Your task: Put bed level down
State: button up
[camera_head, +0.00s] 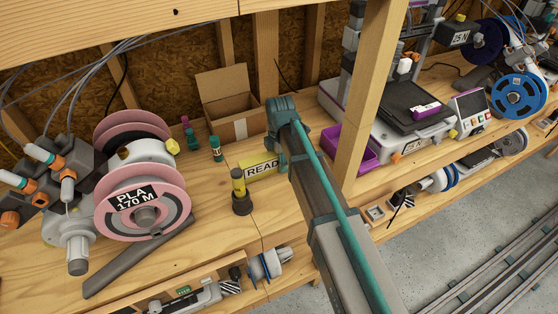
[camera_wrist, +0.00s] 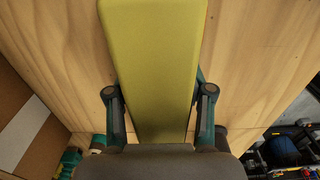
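My gripper (camera_head: 281,150) reaches in from the right and is shut on the bar in the head view. In the wrist view the bar (camera_wrist: 153,70) runs up from the palm between the two fingers (camera_wrist: 160,95), which sit along its sides. The bar is at or just above the wooden shelf (camera_head: 190,235); I cannot tell whether it touches.
A pink spool (camera_head: 140,200) is at left. A wooden post (camera_head: 365,90) and purple bin (camera_head: 350,155) are at right.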

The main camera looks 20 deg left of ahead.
jog(key=shift+o, duration=0.4)
notch_tip(320, 180, up, 12)
jog(key=shift+r+b, duration=0.15)
jog(key=shift+b, duration=0.9)
